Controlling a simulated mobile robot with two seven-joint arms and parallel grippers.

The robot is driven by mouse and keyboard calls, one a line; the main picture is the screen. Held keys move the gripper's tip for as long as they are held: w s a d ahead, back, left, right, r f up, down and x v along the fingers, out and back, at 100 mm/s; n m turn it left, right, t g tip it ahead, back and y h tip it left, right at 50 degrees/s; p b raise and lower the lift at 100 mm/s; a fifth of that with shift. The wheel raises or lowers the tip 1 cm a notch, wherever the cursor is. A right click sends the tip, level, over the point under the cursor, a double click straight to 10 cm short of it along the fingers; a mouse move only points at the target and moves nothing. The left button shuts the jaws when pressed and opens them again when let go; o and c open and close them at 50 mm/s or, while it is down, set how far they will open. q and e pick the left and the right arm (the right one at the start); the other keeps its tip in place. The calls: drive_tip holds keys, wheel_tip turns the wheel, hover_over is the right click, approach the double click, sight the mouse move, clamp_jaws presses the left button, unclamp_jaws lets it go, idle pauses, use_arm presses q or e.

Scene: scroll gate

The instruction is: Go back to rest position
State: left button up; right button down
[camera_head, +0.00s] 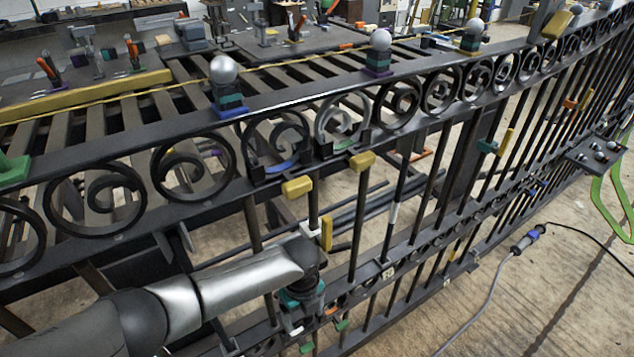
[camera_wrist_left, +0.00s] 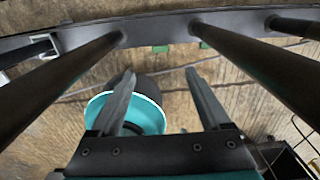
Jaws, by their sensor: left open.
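My left arm comes in from the lower left of the head view, and its left gripper (camera_head: 301,318) hangs low by the bars of the scroll gate (camera_head: 372,258). The gripper's fingers are too small to make out there. In the left wrist view the left gripper (camera_wrist_left: 160,75) is open, with nothing between its two fingers. Dark gate bars (camera_wrist_left: 65,75) run on both sides of it, and a rail (camera_wrist_left: 160,27) crosses beyond the fingertips. My right gripper is in neither view.
A round teal container (camera_wrist_left: 100,104) stands beyond the left finger, partly hidden by it. A dark box (camera_wrist_left: 292,160) shows at the lower right. A slatted table (camera_head: 140,112) lies behind the gate. A cable (camera_head: 490,290) lies on the open floor at right.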

use_arm(q)
drive_tip(key=s+d+r+n+h, duration=0.4)
drive_tip(key=s+d+n, duration=0.5)
drive_tip(key=s+n, duration=0.15)
drive_tip(key=s+a+r+n+t+y, duration=0.2)
drive_tip(key=s+a+r+n, duration=0.2)
drive_tip(key=a+n, duration=0.5)
drive_tip(key=s+a+r+n+t+y, duration=0.2)
drive_tip(key=s+a+r+n, duration=0.2)
drive_tip(key=a+n, duration=0.45)
drive_tip(key=a+f+m+g+p, duration=0.1)
drive_tip(key=a+f, duration=0.1)
drive_tip(key=f, duration=0.8)
drive_tip(key=a+f+p, duration=0.1)
drive_tip(key=a+f, duration=0.1)
drive_tip(key=f, duration=0.9)
drive_tip(key=s+a+f, duration=0.5)
drive_tip(key=s+f, duration=0.6)
drive_tip(key=shift+s+a+f+m+g+y+p, duration=0.15)
drive_tip(key=shift+s+f+m+g+y+p, duration=0.15)
drive_tip(key=shift+s+p, duration=0.15)
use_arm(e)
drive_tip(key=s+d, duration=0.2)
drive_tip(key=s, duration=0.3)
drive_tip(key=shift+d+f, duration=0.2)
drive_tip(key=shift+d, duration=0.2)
